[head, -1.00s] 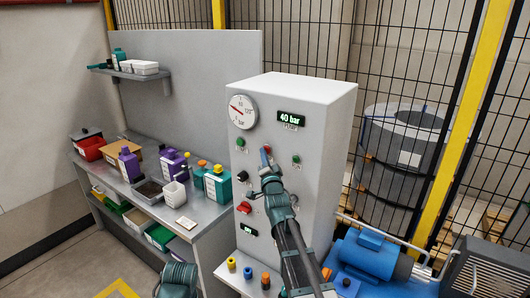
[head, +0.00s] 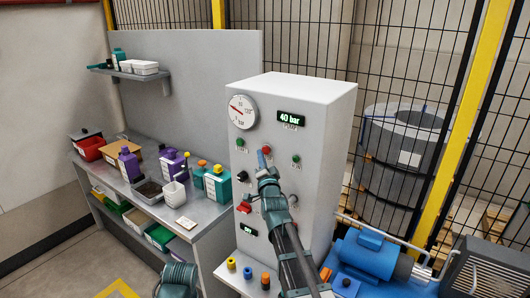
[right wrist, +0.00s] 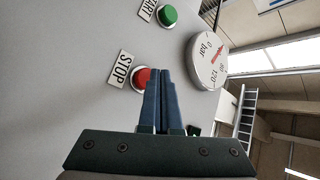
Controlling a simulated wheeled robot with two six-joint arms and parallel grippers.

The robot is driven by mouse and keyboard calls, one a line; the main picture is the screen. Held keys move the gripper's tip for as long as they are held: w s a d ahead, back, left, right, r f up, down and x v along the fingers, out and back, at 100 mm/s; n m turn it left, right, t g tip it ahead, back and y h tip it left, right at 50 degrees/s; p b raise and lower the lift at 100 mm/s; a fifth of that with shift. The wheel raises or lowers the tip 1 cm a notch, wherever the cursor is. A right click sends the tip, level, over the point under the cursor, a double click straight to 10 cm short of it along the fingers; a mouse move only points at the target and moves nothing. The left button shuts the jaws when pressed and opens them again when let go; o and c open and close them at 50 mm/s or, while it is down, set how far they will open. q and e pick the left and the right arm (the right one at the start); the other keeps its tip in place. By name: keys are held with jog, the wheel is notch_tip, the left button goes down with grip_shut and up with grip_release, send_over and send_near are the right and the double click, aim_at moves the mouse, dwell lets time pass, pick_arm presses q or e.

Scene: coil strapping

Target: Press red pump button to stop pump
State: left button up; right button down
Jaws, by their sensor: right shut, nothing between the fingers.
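The red pump button (head: 267,149) is on the front of the grey control cabinet (head: 315,120), below the gauge. In the right wrist view it is the round red button (right wrist: 141,76) beside the STOP label (right wrist: 122,69). My right gripper (head: 262,155) is shut and empty, with its blue fingertips at the button. In the wrist view the fingertips (right wrist: 159,72) overlap the button's right edge and hide part of it. I cannot tell whether they touch it. My left gripper is not in view; only a teal part of my left arm shows at the bottom.
A green START button (right wrist: 167,15) sits beside the red one. The gauge (head: 242,112) and a 40 bar display (head: 291,119) are above. A red switch (head: 243,207) is lower on the cabinet. A workbench (head: 205,213) stands left, a blue motor (head: 372,254) right.

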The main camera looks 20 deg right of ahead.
jog(key=shift+s+a, duration=0.8)
jog(key=shift+a, duration=0.2)
jog(key=shift+s+a, duration=0.8)
jog(key=shift+a, duration=0.2)
jog(key=s+a+f+n+g+y+b, duration=0.25)
jog(key=s+a+f+n+g, duration=0.25)
jog(key=a+f, duration=0.45)
jog(key=s+a+f+n+g+y+b, duration=0.1)
jog(key=s+a+f+n+g+y, duration=0.35)
jog(key=f, duration=0.75)
jog(key=s+a+f+n+g+h+b, duration=0.1)
jog(key=s+f+g, duration=0.4)
jog(key=s, duration=0.7)
jog(key=s+a+f+n+g+h+b, duration=0.1)
jog(key=s+f+n+g+h, duration=0.3)
jog(key=s, duration=0.8)
notch_tip(320, 180, down, 3)
jog(key=shift+s+f+n+g+h+b, duration=0.1)
jog(key=shift+s+n+g+h+b, duration=0.2)
jog(key=shift+n+g+b, duration=0.65)
jog(key=shift+w+n, duration=0.15)
jog(key=shift+n, duration=0.15)
